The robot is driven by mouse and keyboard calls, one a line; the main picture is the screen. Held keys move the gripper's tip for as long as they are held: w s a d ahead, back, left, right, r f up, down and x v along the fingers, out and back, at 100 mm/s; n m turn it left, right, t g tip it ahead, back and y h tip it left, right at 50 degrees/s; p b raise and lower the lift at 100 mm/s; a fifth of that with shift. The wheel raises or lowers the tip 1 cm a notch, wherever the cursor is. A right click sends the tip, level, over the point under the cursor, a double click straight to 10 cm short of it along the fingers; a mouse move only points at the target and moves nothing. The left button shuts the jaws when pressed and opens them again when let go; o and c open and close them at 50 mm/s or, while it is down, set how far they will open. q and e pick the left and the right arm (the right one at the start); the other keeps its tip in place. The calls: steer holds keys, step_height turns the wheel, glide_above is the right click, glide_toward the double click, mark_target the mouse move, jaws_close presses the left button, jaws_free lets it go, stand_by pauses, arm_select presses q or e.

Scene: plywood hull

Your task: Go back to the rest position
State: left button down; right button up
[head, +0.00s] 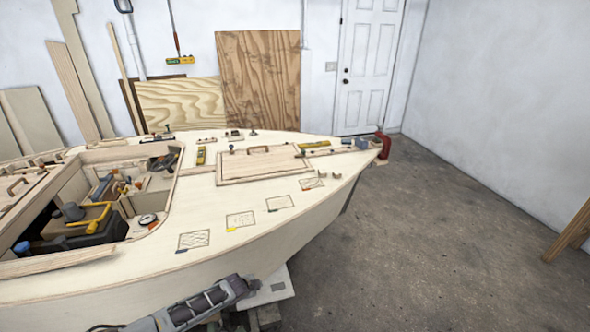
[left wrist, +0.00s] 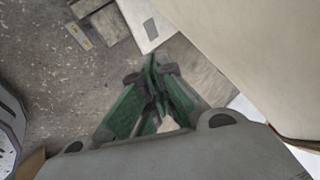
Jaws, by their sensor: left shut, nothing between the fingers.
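My left gripper (left wrist: 155,68) shows in the left wrist view with its green fingers together and nothing between them. It points down over the concrete floor, beside the pale hull side and apart from it. In the head view, a grey arm of mine reaches in along the bottom edge, in front of the hull (head: 130,285); its fingers cannot be made out there. My right gripper is in neither view.
The plywood hull fills the left of the head view. Its open cockpit holds tools, including a yellow-handled toolbox (head: 85,228). A hatch with a handle (head: 262,165) is on the deck. A white board (head: 275,288) lies low beside the hull.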

arm_select(q)
steer(key=w+a+f+n+t+b, duration=0.1)
steer(key=w+a+f+n+t, duration=0.15)
steer(key=a+n, duration=0.5)
steer(key=s+a+f+n+g+y+b, duration=0.1)
steer(key=s+a+f+n, duration=0.1)
steer(key=s+a+f, duration=0.45)
steer(key=s+a+f+n+g+y+b, duration=0.1)
steer(key=s+a+f+g, duration=0.15)
steer(key=s+f, duration=0.65)
steer(key=s+f+n+g, duration=0.1)
steer(key=s+f, duration=0.4)
steer(key=s, duration=0.9)
steer(key=s+f+n+g+b, duration=0.1)
steer(key=s+f, duration=0.5)
steer(key=s, duration=0.8)
steer(key=s+f+n+g+b, duration=0.1)
steer(key=s+f, duration=0.4)
steer(key=s, duration=0.9)
steer(key=shift+s+f+g+y, duration=0.15)
steer(key=shift+g+y, duration=0.15)
steer(key=shift+g, duration=0.5)
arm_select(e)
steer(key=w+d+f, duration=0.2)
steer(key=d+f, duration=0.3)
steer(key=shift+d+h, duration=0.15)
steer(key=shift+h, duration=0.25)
